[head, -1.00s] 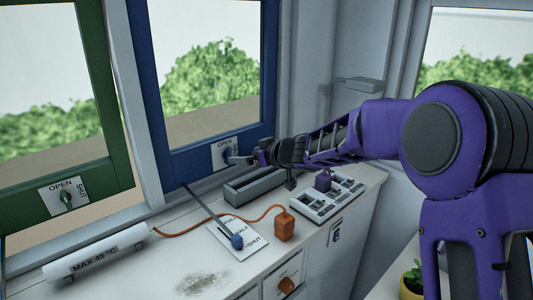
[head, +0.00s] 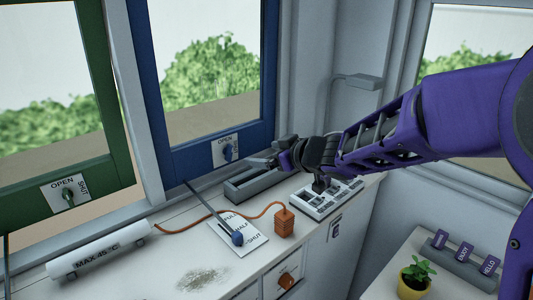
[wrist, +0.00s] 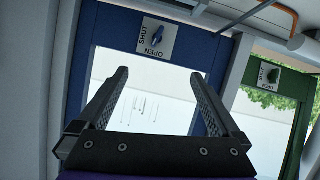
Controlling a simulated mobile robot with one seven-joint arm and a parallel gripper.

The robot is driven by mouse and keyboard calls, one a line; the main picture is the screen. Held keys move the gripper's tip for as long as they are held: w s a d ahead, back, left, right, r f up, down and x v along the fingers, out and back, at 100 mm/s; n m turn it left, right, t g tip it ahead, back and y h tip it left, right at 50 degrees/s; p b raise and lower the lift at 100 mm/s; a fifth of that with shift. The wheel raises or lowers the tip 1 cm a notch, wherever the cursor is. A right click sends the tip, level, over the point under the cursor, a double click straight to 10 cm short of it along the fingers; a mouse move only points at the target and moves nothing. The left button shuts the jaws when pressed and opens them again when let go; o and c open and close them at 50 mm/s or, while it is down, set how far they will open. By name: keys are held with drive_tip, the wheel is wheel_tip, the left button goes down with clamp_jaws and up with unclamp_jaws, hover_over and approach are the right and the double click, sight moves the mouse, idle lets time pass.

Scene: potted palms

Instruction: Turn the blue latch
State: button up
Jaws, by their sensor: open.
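The blue latch (head: 228,151) sits on a white plate at the bottom rail of the blue window frame (head: 200,157). Its handle stands roughly upright in the head view. The wrist view shows the latch (wrist: 157,36) upside down, with OPEN and SHUT printed around it; I cannot tell exactly which word it points to. My gripper (head: 258,159) is open and empty, just right of the latch and apart from it. In the wrist view the fingertips (wrist: 159,75) spread on either side below the latch, with nothing between them.
A grey tray (head: 252,183) and a switch panel (head: 325,197) lie under my gripper. A lever with a blue knob (head: 237,238) and an orange block (head: 284,222) stand on the counter. The green window has its own latch (head: 68,195). A plant (head: 416,275) stands at right.

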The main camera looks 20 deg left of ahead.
sight(232, 151)
drive_tip(key=shift+a+f, duration=0.1)
drive_tip(key=shift+c, duration=1.3)
drive_tip(key=shift+m+y, duration=0.6)
drive_tip(key=shift+y, duration=0.3)
drive_tip(key=w+a+f, duration=0.1)
drive_tip(key=a+f+b, duration=0.1)
drive_tip(key=f, duration=0.1)
drive_tip(key=w+a+f+b, duration=0.1)
drive_tip(key=shift+w+a+f, duration=0.2)
drive_tip(key=shift+w+a, duration=0.15)
drive_tip(key=c, duration=0.6)
drive_tip(key=w+f, duration=0.1)
drive_tip(key=w+a+f+m+y+b, duration=0.1)
drive_tip(key=w+a+f+m, duration=0.1)
drive_tip(key=shift+w+a+f+t, duration=0.2)
drive_tip(key=shift+w+a+t, duration=0.05)
drive_tip(key=shift+w+t, duration=0.15)
drive_tip(key=shift+w+a+y+b, duration=0.1)
drive_tip(key=shift+a+y+b, duration=0.25)
drive_tip(key=shift+y, duration=0.25)
drive_tip(key=shift+w+a+m, duration=0.2)
drive_tip(key=shift+a+m, duration=0.2)
drive_tip(key=shift+a, duration=0.35)
drive_tip(key=x, duration=0.6)
drive_tip(key=shift+w+a+r, duration=0.2)
drive_tip(key=shift+a, duration=0.15)
